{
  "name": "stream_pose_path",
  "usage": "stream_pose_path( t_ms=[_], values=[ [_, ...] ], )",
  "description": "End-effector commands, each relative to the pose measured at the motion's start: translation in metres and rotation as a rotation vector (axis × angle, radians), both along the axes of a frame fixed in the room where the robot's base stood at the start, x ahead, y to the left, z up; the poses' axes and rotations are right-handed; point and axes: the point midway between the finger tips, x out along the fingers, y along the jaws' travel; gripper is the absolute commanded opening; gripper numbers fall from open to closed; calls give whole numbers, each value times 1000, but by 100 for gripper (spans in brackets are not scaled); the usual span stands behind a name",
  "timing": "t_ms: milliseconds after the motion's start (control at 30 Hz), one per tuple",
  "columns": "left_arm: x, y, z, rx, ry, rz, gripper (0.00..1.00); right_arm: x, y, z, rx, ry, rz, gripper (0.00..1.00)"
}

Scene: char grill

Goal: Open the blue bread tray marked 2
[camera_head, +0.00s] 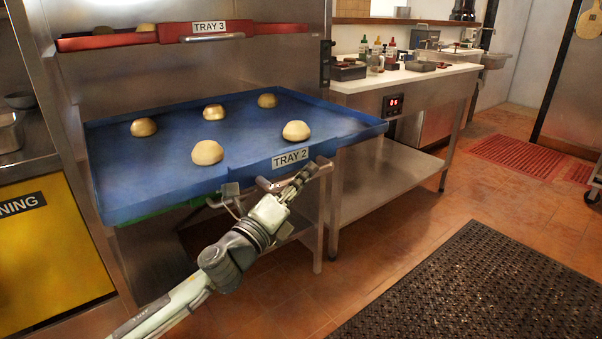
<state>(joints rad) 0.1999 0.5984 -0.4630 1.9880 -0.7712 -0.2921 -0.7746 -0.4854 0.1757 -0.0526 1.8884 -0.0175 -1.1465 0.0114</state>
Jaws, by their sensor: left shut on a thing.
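The blue bread tray (160,182) marked "TRAY 2" stands pulled well out of the steel cabinet, level, with several round buns on it. Its label (291,158) is on the front rim, and a metal bar handle (268,185) sits below the label. My left gripper (299,182) is at the right part of this handle, its fingers shut on it. My left arm reaches up from the bottom left. My right gripper is not in view.
A red tray (270,29) marked "TRAY 3" sits above, mostly inside the cabinet. A green tray edge (150,211) shows below the blue one. A steel counter (405,75) with bottles stands right. Open floor and a black mat (490,290) lie at the lower right.

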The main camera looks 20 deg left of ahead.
Motion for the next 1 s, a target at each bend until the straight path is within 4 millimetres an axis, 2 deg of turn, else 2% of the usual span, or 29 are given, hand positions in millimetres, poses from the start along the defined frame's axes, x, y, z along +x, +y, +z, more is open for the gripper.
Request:
stream_pose_path(
  t_ms=[433,467,600,1000],
  values=[
    [-1,-2,0,0,0,-1,0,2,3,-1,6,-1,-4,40],
    [-1,-2,0,0,0,-1,17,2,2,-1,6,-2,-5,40],
    [-1,-2,0,0,0,0,35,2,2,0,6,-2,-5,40],
    [-7,0,-2,1,1,0,36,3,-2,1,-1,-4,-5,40]
  ],
)
